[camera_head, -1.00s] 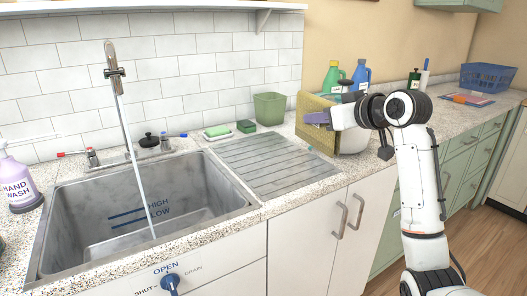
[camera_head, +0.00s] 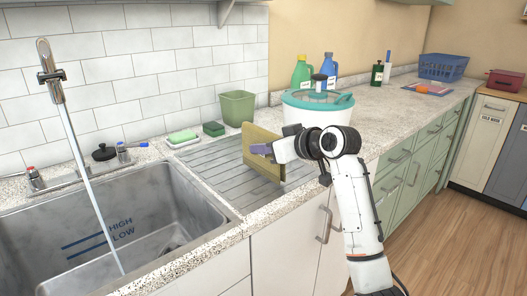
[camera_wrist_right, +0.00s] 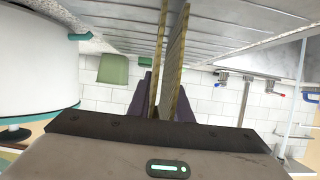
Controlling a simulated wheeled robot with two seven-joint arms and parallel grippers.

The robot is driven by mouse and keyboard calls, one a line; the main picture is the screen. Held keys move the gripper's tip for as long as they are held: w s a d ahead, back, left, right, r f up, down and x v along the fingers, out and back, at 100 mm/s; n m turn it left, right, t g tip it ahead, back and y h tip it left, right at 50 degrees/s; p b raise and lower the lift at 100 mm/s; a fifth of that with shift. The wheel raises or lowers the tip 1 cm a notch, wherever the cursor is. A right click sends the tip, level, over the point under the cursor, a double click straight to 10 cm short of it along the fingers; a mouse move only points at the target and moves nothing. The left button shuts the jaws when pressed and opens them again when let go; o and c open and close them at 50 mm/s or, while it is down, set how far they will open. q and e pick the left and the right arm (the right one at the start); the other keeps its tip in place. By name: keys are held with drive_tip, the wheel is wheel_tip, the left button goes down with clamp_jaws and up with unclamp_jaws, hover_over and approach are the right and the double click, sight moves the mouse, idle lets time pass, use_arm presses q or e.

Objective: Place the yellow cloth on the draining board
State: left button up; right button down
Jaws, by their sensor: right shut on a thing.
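The yellow cloth (camera_head: 250,150) hangs upright like a flat panel over the right part of the draining board (camera_head: 208,166). My right gripper (camera_head: 262,149) is shut on the cloth from its right side. The grooved draining board (camera_wrist_right: 235,22) spans the top of that view. I cannot tell whether the cloth's lower edge touches the board. My left gripper is not in view.
The sink (camera_head: 120,235) with running water lies left of the board. A green sponge (camera_head: 213,129), a soap dish (camera_head: 182,138) and a green bin (camera_head: 238,107) stand behind it. Most of the board is bare.

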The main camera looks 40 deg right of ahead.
drive_tip(key=shift+f, duration=0.45)
drive_tip(key=c, duration=1.6)
unclamp_jaws()
drive_tip(key=v, duration=1.2)
